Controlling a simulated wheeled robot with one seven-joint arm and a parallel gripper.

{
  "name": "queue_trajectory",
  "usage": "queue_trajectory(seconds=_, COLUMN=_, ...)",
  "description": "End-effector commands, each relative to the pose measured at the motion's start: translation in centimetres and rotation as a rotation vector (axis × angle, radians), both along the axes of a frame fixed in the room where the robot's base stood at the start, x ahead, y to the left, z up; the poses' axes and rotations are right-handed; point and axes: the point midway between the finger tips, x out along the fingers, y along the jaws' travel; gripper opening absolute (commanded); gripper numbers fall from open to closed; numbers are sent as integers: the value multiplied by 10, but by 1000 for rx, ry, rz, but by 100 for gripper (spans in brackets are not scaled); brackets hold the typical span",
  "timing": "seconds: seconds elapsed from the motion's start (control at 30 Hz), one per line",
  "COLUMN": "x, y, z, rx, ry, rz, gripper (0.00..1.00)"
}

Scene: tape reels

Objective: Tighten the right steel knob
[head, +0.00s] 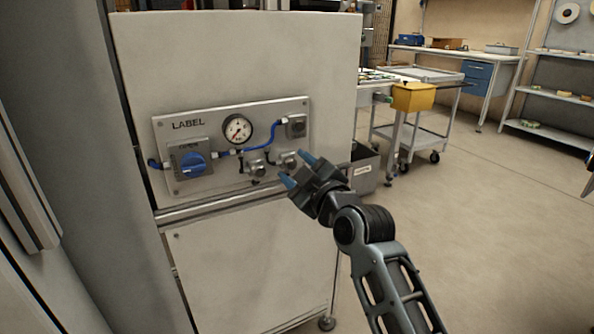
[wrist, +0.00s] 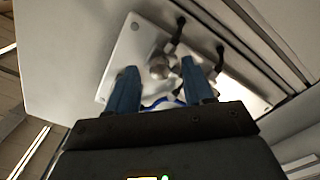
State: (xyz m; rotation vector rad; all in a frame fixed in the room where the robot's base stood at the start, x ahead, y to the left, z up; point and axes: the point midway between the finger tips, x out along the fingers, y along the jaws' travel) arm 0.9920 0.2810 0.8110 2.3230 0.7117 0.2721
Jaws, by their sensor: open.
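The right steel knob (head: 287,160) is at the lower right of a grey panel (head: 225,118) in the head view. The left steel knob (head: 257,167) sits just beside it. My gripper (head: 297,169) is open and in front of the panel's lower right, its blue fingertips near the right knob. In the wrist view the panel appears turned over, and the right knob (wrist: 160,68) shows between the two spread fingers, a little beyond their tips. No contact is visible. The left knob (wrist: 212,72) is partly hidden behind the right-hand finger there.
The panel also carries a pressure gauge (head: 238,129), a blue rotary switch (head: 194,164), blue tubing (head: 263,142) and a grey fitting (head: 296,125). A grey bin (head: 364,172) and a trolley (head: 415,134) with a yellow box (head: 413,97) stand to the right. Floor at the right is clear.

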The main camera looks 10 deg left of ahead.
Motion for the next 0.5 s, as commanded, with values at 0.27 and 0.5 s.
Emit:
queue_trajectory(seconds=0.27, x=2, y=1, z=0, rx=0, ry=1, rz=-1, gripper=52)
queue_trajectory(seconds=0.5, x=2, y=1, z=0, rx=0, ry=0, rz=0, gripper=30)
